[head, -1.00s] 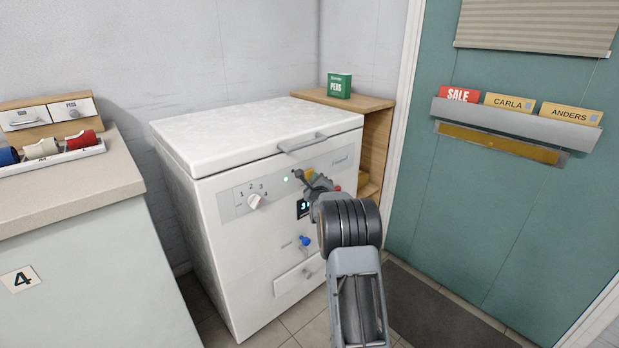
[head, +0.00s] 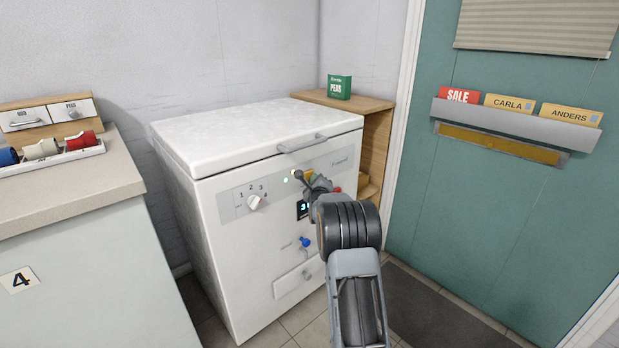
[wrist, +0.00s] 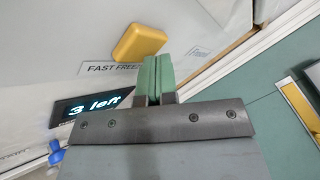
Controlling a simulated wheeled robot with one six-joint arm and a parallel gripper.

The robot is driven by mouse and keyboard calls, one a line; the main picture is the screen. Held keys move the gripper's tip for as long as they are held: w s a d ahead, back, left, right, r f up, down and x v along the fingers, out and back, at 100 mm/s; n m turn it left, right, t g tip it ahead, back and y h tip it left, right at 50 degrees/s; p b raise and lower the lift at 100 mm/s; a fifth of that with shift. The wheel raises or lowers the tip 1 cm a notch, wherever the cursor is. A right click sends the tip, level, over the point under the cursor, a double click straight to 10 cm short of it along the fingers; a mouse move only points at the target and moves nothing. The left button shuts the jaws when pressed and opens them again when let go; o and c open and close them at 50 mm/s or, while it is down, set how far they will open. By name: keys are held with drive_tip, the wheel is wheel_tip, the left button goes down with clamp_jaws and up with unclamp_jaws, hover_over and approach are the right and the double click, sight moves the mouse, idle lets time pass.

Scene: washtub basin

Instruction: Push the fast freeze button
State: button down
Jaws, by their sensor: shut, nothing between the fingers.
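The white chest freezer (head: 240,215) stands in the middle with its lid shut. Its yellow fast freeze button (wrist: 139,43) shows large in the wrist view, above the "FAST FREEZE" label (wrist: 112,68). The display (wrist: 92,106) reads "3 left".
A numbered dial (head: 255,202), a blue knob (head: 304,242) and a drawer (head: 299,280) are on the freezer front. A counter (head: 70,190) stands left. A wooden shelf with a peas box (head: 339,87) stands behind, a green door (head: 500,200) right.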

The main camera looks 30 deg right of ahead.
drive_tip(key=shift+s+d+b, duration=0.1)
drive_tip(key=shift+s+b, duration=0.25)
drive_tip(key=shift+s, duration=0.2)
drive_tip(key=s+d+b, duration=0.1)
drive_tip(key=s+b, duration=0.1)
drive_tip(key=s, duration=0.4)
idle(0.7)
